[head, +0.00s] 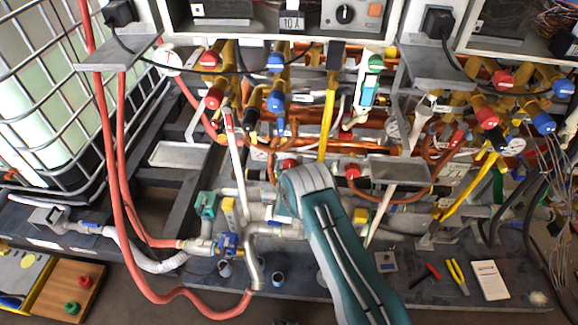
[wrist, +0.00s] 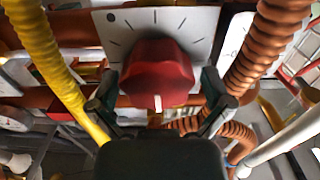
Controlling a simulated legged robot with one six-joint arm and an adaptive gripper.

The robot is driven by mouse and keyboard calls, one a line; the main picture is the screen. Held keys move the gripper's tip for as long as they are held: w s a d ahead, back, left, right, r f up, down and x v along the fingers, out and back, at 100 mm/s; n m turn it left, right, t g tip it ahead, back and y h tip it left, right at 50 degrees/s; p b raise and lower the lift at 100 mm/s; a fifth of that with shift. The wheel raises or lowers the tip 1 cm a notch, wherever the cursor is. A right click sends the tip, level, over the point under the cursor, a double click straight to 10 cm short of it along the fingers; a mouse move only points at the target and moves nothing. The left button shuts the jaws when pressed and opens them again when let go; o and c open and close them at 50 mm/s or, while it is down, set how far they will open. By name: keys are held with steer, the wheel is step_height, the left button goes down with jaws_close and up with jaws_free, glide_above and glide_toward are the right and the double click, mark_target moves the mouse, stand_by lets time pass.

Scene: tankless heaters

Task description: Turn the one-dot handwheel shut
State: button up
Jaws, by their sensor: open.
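In the wrist view a red handwheel (wrist: 157,72) sits on a white plate (wrist: 200,22) with black tick marks. One black dot shows at the plate's upper left. A white mark on the handwheel points down in the picture. My gripper (wrist: 158,90) is open, with one finger left and one right of the handwheel's lower part. I cannot tell whether the fingers touch it. In the head view my teal arm reaches into the pipework and hides the gripper. A red knob (head: 288,163) shows just above the arm's end; I cannot tell if it is the same handwheel.
A yellow corrugated hose (wrist: 55,70) runs close on the left and a copper-brown corrugated hose (wrist: 262,50) on the right. Another red knob (head: 352,171) is right of my arm. Pliers (head: 458,277) and a white card (head: 490,280) lie on the dark base.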

steer(key=shift+s, duration=0.1)
steer(key=s, duration=1.1)
steer(key=shift+s+a, duration=0.2)
steer(key=shift+s, duration=0.2)
steer(key=shift+f, duration=0.1)
